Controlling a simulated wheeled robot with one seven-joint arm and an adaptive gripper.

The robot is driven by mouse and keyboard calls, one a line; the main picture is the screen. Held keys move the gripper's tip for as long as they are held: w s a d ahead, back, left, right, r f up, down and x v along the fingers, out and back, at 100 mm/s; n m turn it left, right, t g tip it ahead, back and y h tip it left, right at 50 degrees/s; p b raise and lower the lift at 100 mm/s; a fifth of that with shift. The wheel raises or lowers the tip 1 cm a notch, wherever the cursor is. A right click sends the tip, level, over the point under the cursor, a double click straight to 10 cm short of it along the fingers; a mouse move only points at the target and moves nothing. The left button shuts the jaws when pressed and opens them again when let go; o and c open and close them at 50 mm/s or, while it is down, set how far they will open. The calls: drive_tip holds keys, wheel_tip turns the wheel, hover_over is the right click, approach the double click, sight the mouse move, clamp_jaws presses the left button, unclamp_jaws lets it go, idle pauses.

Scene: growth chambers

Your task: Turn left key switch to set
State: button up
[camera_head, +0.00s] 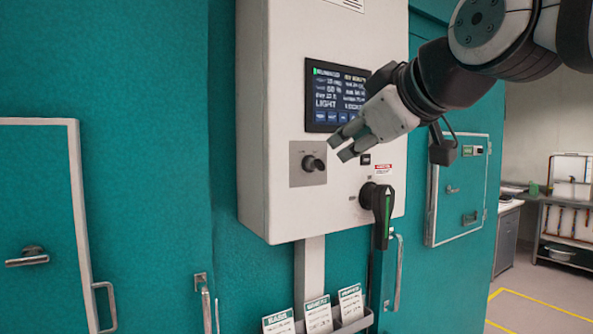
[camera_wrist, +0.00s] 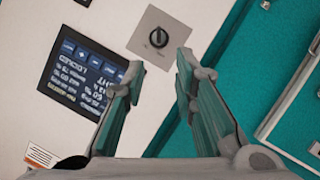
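The key switch (camera_head: 313,163) is a small dark knob on a square grey plate at the lower left of a white control box (camera_head: 285,80). In the wrist view the key switch (camera_wrist: 158,37) lies beyond my fingertips, on its grey plate, with small marks too blurred to read. My gripper (camera_head: 340,147) is in front of the box, just right of the switch. In the wrist view the two fingers (camera_wrist: 158,75) stand apart with nothing between them. They do not appear to touch the knob.
A lit display (camera_head: 325,95) sits above the switch, partly behind my gripper. A black rotary handle (camera_head: 380,205) with a green stripe juts out at the lower right. Card holders (camera_head: 318,315) hang below. Teal chamber doors with handles flank the box.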

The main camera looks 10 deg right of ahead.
sight(321, 159)
drive_tip(key=x, duration=1.3)
drive_tip(key=shift+w+a, duration=0.1)
drive_tip(key=shift+w, duration=0.3)
drive_tip(key=shift+c, duration=0.6)
clamp_jaws()
